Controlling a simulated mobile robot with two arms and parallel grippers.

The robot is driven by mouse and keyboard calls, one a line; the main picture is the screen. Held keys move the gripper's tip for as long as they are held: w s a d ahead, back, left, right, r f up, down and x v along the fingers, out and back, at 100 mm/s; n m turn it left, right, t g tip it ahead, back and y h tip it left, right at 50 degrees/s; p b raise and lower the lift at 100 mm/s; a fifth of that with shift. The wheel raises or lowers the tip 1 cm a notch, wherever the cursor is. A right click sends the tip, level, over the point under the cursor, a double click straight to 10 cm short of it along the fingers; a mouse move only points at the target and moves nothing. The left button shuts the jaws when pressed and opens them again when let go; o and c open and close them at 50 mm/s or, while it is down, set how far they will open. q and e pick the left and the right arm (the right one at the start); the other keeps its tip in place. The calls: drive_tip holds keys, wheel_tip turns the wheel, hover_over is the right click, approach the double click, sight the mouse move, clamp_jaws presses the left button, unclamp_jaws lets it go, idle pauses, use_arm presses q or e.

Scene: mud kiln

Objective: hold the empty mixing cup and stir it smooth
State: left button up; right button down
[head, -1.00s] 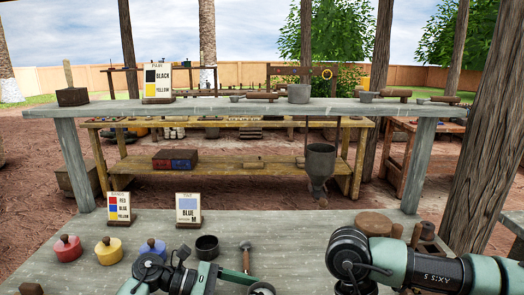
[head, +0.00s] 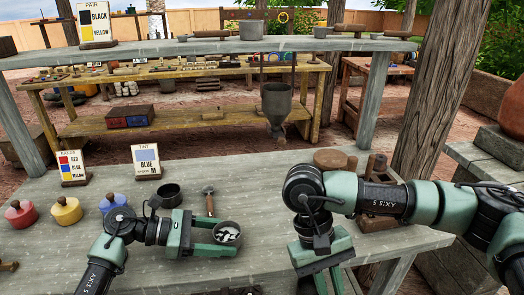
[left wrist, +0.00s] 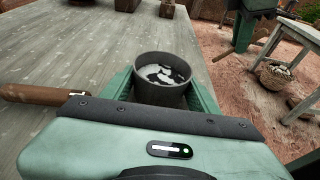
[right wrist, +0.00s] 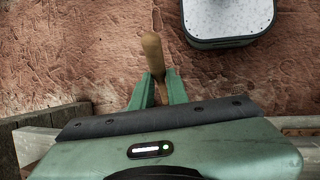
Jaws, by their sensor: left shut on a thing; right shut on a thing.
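A dark grey cup (head: 228,233) is between the fingers of my left gripper (head: 212,236), which is shut on it at the table's front part. In the left wrist view the cup (left wrist: 162,80) is upright and holds patchy white and dark contents, so it is not empty. My right gripper (head: 330,272) points down at the table's front edge, right of the cup and apart from it. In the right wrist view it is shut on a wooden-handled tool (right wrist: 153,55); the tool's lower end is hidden.
Red (head: 21,214), yellow (head: 66,210) and blue (head: 113,202) lidded pots stand left. A blue tint card (head: 146,160) stands behind.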

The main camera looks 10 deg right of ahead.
drive_tip(key=shift+a, duration=0.1)
drive_tip(key=w+a+r+m+t+y, duration=0.3)
drive_tip(key=w+a+r+m+y, duration=1.1)
drive_tip(key=w+a+r+m, duration=0.3)
drive_tip(key=shift+w+d+f, duration=0.2)
drive_tip(key=shift+d+f, duration=0.05)
drive_tip(key=shift+f, duration=1.55)
drive_tip(key=shift+w+d+f, duration=0.25)
drive_tip(key=shift+f, duration=1.6)
drive_tip(key=shift+w+d+f, duration=0.2)
drive_tip(key=shift+d+f, duration=0.05)
drive_tip(key=shift+f, duration=1.55)
